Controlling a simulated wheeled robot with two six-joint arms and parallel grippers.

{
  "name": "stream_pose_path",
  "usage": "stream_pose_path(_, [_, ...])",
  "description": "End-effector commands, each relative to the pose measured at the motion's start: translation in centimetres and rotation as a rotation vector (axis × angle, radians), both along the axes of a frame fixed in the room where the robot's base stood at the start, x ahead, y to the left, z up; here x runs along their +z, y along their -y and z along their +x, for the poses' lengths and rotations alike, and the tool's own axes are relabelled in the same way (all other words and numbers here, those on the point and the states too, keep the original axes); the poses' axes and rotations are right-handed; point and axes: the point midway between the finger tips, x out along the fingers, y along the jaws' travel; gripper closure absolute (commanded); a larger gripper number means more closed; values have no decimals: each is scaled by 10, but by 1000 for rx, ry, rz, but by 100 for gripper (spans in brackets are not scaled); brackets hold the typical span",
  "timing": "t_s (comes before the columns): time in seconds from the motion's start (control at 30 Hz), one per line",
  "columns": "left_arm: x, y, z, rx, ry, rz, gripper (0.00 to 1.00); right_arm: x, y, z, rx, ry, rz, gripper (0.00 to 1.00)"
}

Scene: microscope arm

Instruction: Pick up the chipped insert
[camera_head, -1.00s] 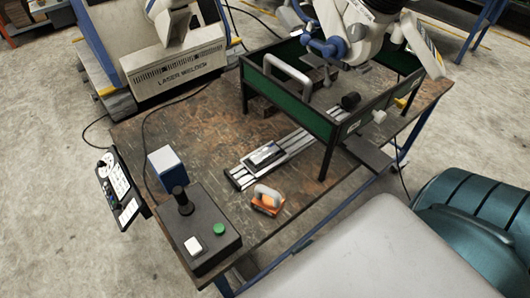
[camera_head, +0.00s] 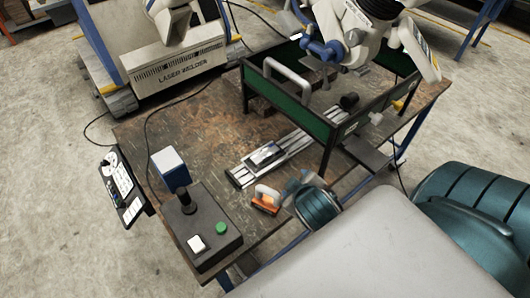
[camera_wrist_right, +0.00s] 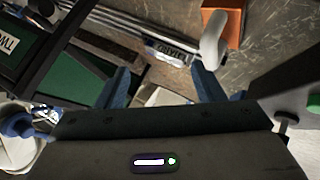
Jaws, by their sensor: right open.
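I cannot tell for certain which thing is the chipped insert; no chip shows at this size. An orange block with a pale handle (camera_head: 265,200) sits on the worn brown table near its front edge. A dark-topped metal piece (camera_head: 265,155) lies on a silver slotted rail (camera_head: 238,178) behind it. My right gripper (camera_head: 293,188), teal and partly blurred, is just right of the orange block, apart from it. In the right wrist view its two blue fingers (camera_wrist_right: 163,80) are spread with nothing between them; the orange block (camera_wrist_right: 228,18) shows beyond them at the top. My left gripper is not in view.
A control box (camera_head: 203,232) with joystick and buttons stands at the table's front left. A green-panelled frame (camera_head: 297,107) stands over the rail's far end, under a white robot arm (camera_head: 350,35).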

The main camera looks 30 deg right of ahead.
Motion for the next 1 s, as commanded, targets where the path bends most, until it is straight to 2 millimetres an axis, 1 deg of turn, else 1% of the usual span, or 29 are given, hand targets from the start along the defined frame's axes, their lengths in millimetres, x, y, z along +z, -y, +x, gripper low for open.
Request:
stream_pose_path(0.03, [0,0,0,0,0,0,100,8,6,14,23,48,-61,38])
stream_pose_path(0.07, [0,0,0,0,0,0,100,14,9,22,39,78,-104,38])
stream_pose_path(0.17, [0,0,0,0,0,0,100,38,19,53,104,187,-275,38])
stream_pose_path(0.27, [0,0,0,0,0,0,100,72,24,87,192,311,-507,38])
stream_pose_path(0.3, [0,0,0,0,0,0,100,88,24,102,237,362,-620,38])
stream_pose_path(0.33, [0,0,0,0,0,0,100,100,22,112,272,400,-708,38])
stream_pose_path(0.4, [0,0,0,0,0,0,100,127,12,134,358,478,-926,38])
stream_pose_path(0.43, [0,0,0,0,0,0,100,137,6,142,398,507,-1021,38])
stream_pose_path(0.5, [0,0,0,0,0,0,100,159,-11,159,492,567,-1245,38])
stream_pose_path(0.57, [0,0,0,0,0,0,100,171,-29,172,579,608,-1438,38])
stream_pose_path(0.6, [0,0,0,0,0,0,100,177,-42,180,639,631,-1566,38])
stream_pose_path(0.67, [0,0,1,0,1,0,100,181,-62,192,735,655,-1758,38])
stream_pose_path(0.7, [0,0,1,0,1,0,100,180,-75,199,804,667,-1885,38])
stream_pose_path(0.77, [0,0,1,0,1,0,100,175,-94,208,913,676,-2071,38])
stream_pose_path(0.8, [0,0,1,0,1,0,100,168,-105,215,992,679,-2191,38])
stream_pose_path(0.87, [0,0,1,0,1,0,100,154,-119,223,1120,674,-2365,38])
stream_pose_path(0.9, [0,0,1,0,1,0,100,143,-126,229,1213,667,-2477,38])
stream_pose_path(0.97, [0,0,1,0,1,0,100,123,-132,237,1364,650,-2628,38])
stream_pose_path(1.0, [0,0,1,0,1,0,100,109,-134,241,-1458,-629,2690,38])
